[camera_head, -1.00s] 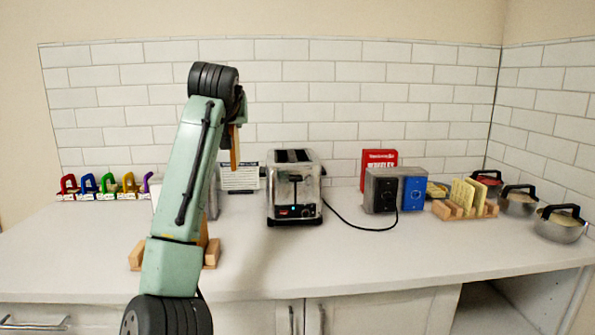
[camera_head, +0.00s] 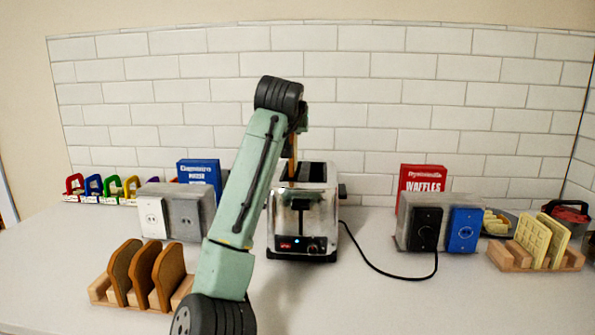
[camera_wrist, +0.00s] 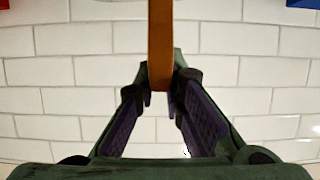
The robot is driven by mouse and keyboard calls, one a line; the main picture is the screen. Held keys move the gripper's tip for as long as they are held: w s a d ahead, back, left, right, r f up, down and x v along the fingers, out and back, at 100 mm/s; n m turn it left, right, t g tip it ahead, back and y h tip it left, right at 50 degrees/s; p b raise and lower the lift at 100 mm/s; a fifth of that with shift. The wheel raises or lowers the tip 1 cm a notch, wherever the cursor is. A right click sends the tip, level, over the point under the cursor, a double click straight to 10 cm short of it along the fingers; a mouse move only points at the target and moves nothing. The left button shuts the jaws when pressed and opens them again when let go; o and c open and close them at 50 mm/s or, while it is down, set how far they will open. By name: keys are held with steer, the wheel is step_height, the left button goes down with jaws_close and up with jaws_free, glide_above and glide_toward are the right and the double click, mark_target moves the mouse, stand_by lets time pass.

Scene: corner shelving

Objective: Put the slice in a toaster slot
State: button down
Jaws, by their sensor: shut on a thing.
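The silver toaster (camera_head: 303,222) stands on the counter with its two dark top slots (camera_head: 314,171) running away from me. Its lever and a small blue light face me. My gripper (camera_wrist: 160,88) is shut on a brown bread slice (camera_wrist: 160,38), seen edge-on and upright between the fingertips in the wrist view. In the head view the slice (camera_head: 293,155) is a thin brown strip below my wrist, at the toaster's top left. My arm hides part of it and the toaster's left side. I cannot tell whether its lower edge is inside a slot.
A wooden rack (camera_head: 130,293) with several brown slices stands front left. Grey outlet boxes (camera_head: 184,217) stand left and right of the toaster. A black cord (camera_head: 385,272) runs right. A red waffle box (camera_head: 421,181) and a waffle rack (camera_head: 510,256) are at the right.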

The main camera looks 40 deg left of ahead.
steer(key=shift+f+p, duration=0.45)
steer(key=shift+f, duration=2.95)
steer(key=shift+f, duration=0.1)
steer(key=shift+f, duration=0.15)
steer(key=c, duration=1.7)
jaws_free()
